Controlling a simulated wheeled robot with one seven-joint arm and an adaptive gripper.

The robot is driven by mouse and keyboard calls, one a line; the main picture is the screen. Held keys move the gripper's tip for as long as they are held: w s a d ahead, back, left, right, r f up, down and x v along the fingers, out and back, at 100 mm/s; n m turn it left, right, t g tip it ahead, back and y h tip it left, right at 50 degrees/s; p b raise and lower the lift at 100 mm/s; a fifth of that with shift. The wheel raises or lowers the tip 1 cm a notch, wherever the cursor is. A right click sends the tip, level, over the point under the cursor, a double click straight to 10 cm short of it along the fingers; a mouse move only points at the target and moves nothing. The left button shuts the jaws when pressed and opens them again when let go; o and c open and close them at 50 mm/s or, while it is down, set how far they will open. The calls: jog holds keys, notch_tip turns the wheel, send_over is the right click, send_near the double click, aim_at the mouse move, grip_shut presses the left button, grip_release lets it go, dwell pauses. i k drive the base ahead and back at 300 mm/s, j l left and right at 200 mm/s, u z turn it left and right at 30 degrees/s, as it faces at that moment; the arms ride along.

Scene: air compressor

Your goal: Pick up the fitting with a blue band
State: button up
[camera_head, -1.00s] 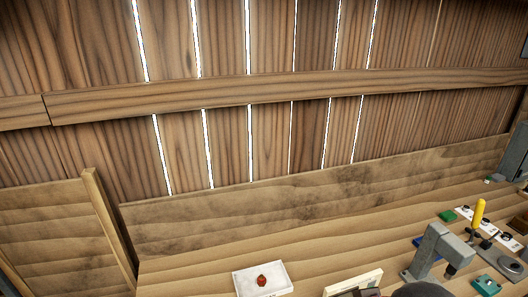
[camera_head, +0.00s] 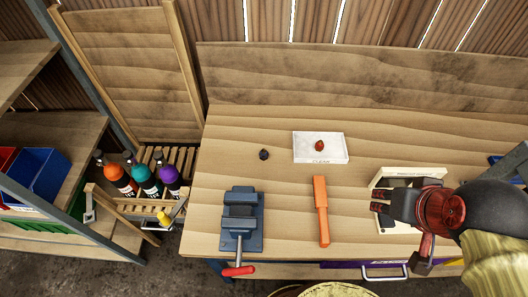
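I cannot make out a blue band on any small part in the head view. A small dark piece (camera_head: 264,154) lies on the bench left of a white tray (camera_head: 337,159). A red-brown piece (camera_head: 320,146) sits in that tray. My gripper (camera_head: 378,201) is at the right, above a cream holder (camera_head: 378,179), and points left. It hides much of the holder and anything inside it. The fingers are small and partly merged with the dark parts behind, so I cannot tell their opening or whether they hold anything.
A blue vise (camera_head: 241,217) with a red handle stands at the front left of the bench. Coloured bottles (camera_head: 148,180) stand in a wooden rack at left. The bench's back left is clear.

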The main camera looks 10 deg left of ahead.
aim_at(263, 154)
jog(key=k+u, duration=0.1)
jog(key=u, duration=0.4)
jog(key=k+l+u, duration=0.1)
jog(key=u, duration=0.4)
